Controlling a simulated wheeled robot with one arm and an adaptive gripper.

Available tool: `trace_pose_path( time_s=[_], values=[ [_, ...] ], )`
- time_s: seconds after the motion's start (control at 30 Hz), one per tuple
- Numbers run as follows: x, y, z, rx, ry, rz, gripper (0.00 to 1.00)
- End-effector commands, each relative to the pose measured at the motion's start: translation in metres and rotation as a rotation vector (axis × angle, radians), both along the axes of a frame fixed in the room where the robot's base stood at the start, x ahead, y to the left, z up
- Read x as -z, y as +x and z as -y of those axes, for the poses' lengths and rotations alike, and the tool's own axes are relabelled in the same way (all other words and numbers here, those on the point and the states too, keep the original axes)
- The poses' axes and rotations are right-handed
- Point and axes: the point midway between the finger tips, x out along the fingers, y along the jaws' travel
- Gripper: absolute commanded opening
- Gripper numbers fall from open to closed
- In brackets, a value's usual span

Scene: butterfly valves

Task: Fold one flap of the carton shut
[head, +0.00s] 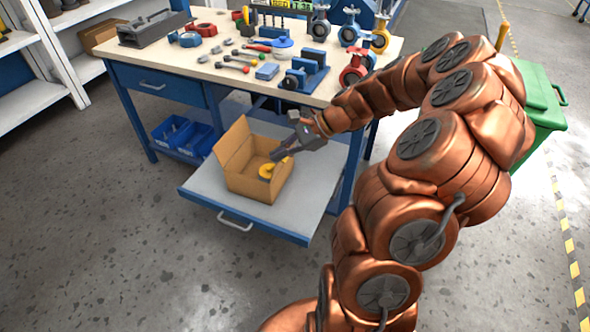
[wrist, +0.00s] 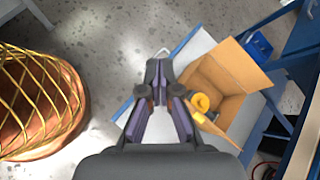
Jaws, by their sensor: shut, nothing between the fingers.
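The brown carton (head: 243,181) stands open on the pulled-out grey drawer shelf of the workbench. In the wrist view my gripper (wrist: 157,66) is left of the carton; contact with a flap cannot be told.
The grey shelf (head: 205,187) has bare room left and right of the carton. Blue bins (head: 185,135) sit behind it on the left. The bench top (head: 190,62) above holds valves and tools. A green bin (head: 541,110) stands at right.

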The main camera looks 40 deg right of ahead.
Motion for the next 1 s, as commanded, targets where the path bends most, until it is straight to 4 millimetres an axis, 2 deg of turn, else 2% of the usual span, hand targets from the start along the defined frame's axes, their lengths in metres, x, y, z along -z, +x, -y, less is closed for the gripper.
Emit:
trace_pose_path(
  time_s=[0.03,0.2,0.3,0.4,0.5,0.6,0.77,1.0],
  values=[
    [0.025,0.005,0.027,0.1,0.047,-0.02,0.0],
    [0.077,0.006,0.104,0.39,0.194,-0.086,0.0],
    [0.101,0.001,0.139,0.52,0.257,-0.114,0.0],
    [0.118,-0.006,0.163,0.61,0.303,-0.136,0.0],
    [0.128,-0.01,0.175,0.658,0.329,-0.146,0.0],
    [0.132,-0.009,0.178,0.675,0.337,-0.15,0.0],
    [0.14,0.004,0.17,0.674,0.335,-0.149,0.0],
    [0.16,0.033,0.151,0.671,0.336,-0.15,0.0]
  ],
)
